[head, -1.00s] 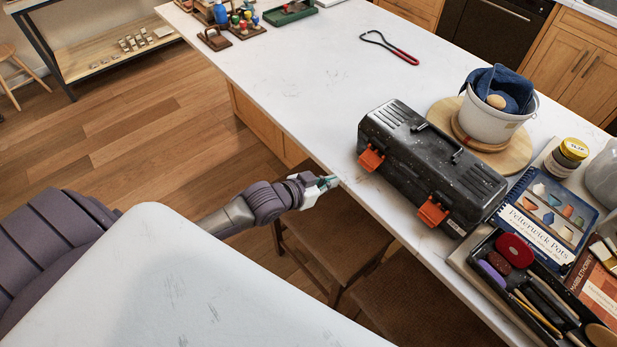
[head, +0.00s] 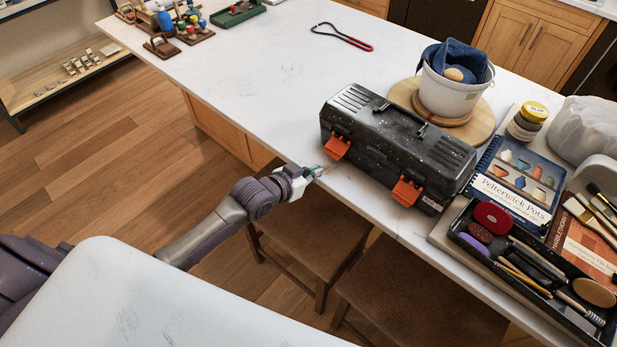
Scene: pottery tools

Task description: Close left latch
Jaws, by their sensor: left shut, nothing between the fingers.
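A black toolbox (head: 392,150) with a lid handle on top sits near the front edge of the white counter. Its front carries two orange latches: the left latch (head: 337,147) and the right latch (head: 406,192). Both stick outward from the front face. My left gripper (head: 314,172) is shut and empty at the counter's edge, a little left of and below the left latch, apart from it. My right gripper is not in view.
A bucket with a blue cloth (head: 453,80) stands behind the toolbox on a round wooden board. A black tool tray (head: 530,268) and a blue book (head: 514,182) lie to the right. Stools (head: 315,232) stand below the counter edge.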

